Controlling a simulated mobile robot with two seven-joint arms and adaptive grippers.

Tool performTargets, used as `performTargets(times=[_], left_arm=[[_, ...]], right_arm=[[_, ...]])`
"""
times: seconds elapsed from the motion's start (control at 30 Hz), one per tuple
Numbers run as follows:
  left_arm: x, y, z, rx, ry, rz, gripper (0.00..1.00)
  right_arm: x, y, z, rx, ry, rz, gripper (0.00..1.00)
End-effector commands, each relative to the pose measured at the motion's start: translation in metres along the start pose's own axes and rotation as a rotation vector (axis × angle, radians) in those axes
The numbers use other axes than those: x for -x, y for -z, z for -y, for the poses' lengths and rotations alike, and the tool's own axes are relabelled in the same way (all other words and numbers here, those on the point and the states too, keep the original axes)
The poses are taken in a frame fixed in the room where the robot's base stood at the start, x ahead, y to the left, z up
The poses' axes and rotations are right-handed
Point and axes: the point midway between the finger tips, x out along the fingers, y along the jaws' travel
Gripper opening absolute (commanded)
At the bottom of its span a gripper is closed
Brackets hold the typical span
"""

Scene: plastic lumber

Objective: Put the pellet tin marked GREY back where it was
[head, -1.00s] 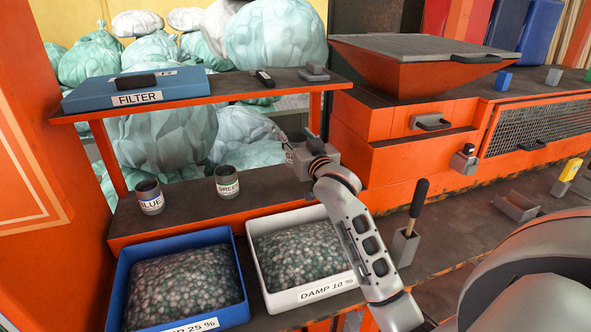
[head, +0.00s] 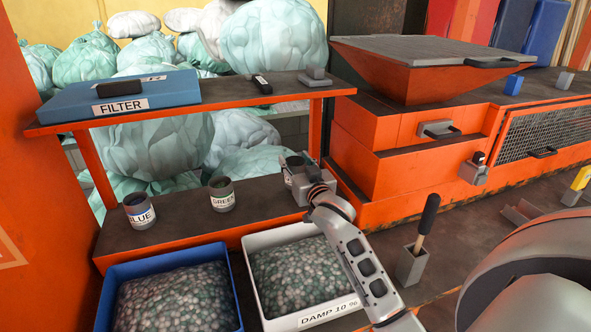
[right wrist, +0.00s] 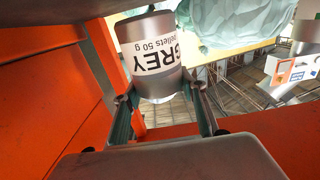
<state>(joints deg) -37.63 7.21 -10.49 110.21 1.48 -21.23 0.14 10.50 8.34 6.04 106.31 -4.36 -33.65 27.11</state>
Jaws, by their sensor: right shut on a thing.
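The tin marked GREY (right wrist: 152,58) is a small metal can with a white label, large in the right wrist view, where its lettering appears upside down. My right gripper (right wrist: 160,97) is shut on it, one finger on each side. In the head view my right gripper (head: 297,178) is at the right end of the lower shelf, and the tin (head: 291,162) is partly hidden by it. I cannot tell whether the tin touches the shelf. The GREEN tin (head: 222,195) and BLUE tin (head: 139,211) stand upright to the left. My left gripper is not in view.
The lower shelf (head: 180,215) has bare room between the tins. The upper shelf (head: 222,92) above holds a blue FILTER box (head: 120,95). An orange post (head: 314,128) stands close by my right gripper. A blue tray (head: 232,290) and a white DAMP 10 % tray (head: 262,308) lie in front.

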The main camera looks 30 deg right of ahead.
Motion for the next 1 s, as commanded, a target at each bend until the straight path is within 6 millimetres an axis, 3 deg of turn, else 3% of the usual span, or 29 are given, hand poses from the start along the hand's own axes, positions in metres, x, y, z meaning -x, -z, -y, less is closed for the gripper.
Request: performTargets(times=[0.13,0.53,0.57,0.6,0.63,1.0], left_arm=[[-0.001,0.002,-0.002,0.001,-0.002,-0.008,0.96],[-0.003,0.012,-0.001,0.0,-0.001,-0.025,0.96],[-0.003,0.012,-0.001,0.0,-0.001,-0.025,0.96],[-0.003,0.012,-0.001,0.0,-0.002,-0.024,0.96],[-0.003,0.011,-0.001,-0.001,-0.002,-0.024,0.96],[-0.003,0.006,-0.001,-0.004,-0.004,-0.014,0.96]], right_arm=[[0.0,-0.021,0.0,-0.001,0.0,0.002,0.19],[0.0,-0.025,0.0,0.0,0.0,0.0,0.19],[0.0,-0.026,0.0,0.0,-0.001,0.001,0.44],[0.0,-0.025,0.0,0.0,0.0,0.0,0.54],[0.0,-0.025,0.0,0.0,0.0,0.001,0.58],[0.0,-0.023,0.0,0.001,0.0,0.0,0.58]])
